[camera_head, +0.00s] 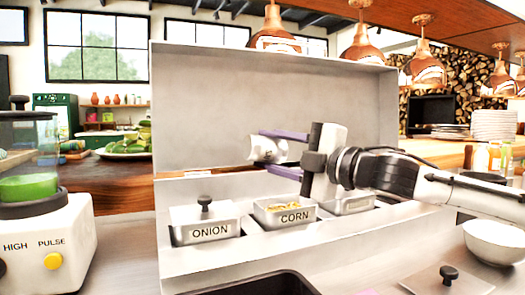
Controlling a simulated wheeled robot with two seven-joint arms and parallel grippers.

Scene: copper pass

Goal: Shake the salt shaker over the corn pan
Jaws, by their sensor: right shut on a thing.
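My right gripper (270,152) reaches in from the right with its purple fingers shut on the salt shaker (264,149). The shaker is small, white and silvery, partly covered by the fingers, and looks tipped over sideways. It is held in the air above the corn pan (285,218), slightly left of its middle. The corn pan is a metal pan labelled CORN, uncovered, with yellow corn showing inside. I cannot tell whether any salt is falling. My left gripper is not in view.
The lidded onion pan (207,231) is left of the corn pan, and another pan (352,205) is right of it. A tall metal panel (230,110) rises behind. A blender (45,225) stands at left. A knobbed lid (425,282) and white bowl (495,243) are at front right.

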